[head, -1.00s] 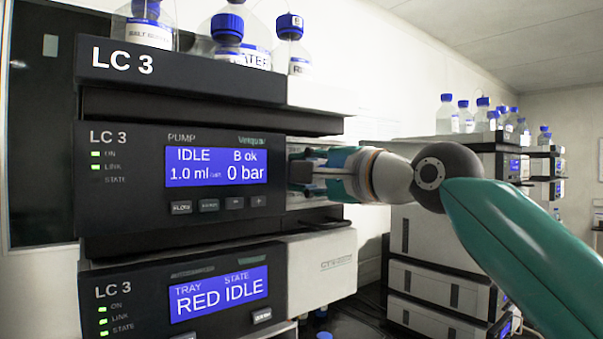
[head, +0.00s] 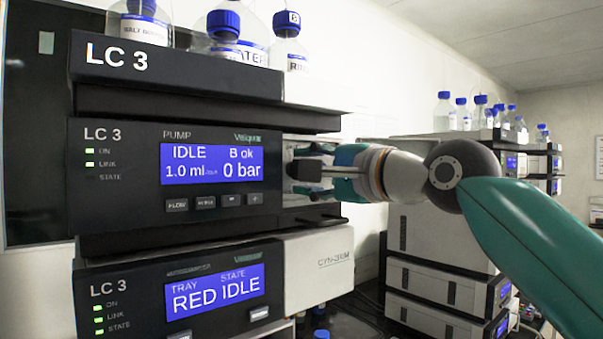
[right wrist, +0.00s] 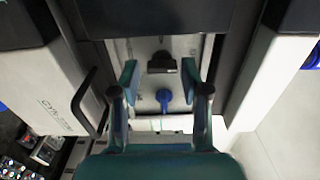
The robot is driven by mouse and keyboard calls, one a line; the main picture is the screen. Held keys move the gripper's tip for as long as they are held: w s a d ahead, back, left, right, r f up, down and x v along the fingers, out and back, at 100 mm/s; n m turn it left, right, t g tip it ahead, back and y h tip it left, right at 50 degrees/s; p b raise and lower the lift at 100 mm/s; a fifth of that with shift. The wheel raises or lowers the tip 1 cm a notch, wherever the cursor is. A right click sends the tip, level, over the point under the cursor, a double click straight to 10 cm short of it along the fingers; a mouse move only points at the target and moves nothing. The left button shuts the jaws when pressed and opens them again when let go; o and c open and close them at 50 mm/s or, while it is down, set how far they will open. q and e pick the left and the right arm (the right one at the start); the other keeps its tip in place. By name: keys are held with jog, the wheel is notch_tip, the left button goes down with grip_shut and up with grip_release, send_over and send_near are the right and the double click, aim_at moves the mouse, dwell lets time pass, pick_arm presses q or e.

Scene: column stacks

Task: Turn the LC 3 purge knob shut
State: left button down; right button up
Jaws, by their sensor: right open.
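The LC 3 pump module (head: 110,205) fills the left of the head view; its display reads IDLE, B ok, 1.0 ml, 0 bar. My right gripper (head: 305,165) is at the pump's right side, beside the dark front panel. In the right wrist view, my right gripper (right wrist: 160,80) is open, with its teal fingers apart. A black knob-like part (right wrist: 162,62) and a smaller blue part (right wrist: 163,98) show on the pale panel between the fingers, with a gap on both sides. I cannot tell which is the purge knob, nor read its angle. My left gripper is out of view.
The LC 3 tray module (head: 95,265) is below the pump, with a pale cover (head: 320,265) at its right. Bottles with blue caps (head: 290,45) stand on top. A black handle (right wrist: 88,100) is left of the fingers. Another instrument stack (head: 420,230) stands behind my right arm.

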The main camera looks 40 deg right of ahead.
jog(key=s, duration=1)
jog(key=shift+d, duration=0.45)
jog(key=shift+s+f, duration=0.1)
